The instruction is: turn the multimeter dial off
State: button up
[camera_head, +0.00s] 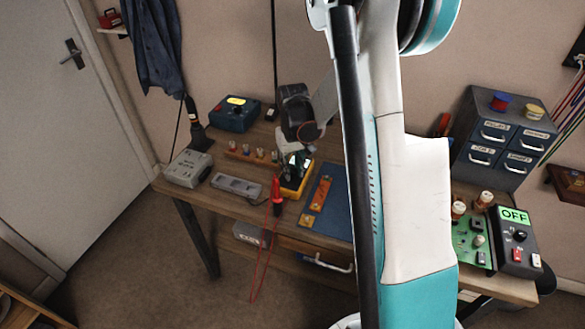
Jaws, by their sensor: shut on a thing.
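The yellow multimeter (292,192) lies on the workbench left of my arm, with a red probe (277,190) and red leads at its front left. My gripper (297,163) is over the multimeter, pointing down at its upper face. It is shut, with its fingers at the place of the dial. The dial itself is hidden behind the fingers, so I cannot see which way it points.
A blue mat (332,208) with orange pieces lies right of the multimeter. A grey box (238,187) and a peg strip (252,153) stand to its left. A black box with a green OFF display (514,216) stands far right. My arm hides the bench's middle.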

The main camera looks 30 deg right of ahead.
aim_at(292, 170)
jog(key=shift+n, duration=0.4)
jog(key=o, duration=1.1)
jog(key=shift+r, duration=0.1)
notch_tip(292, 170, up, 12)
jog(key=shift+f, duration=0.1)
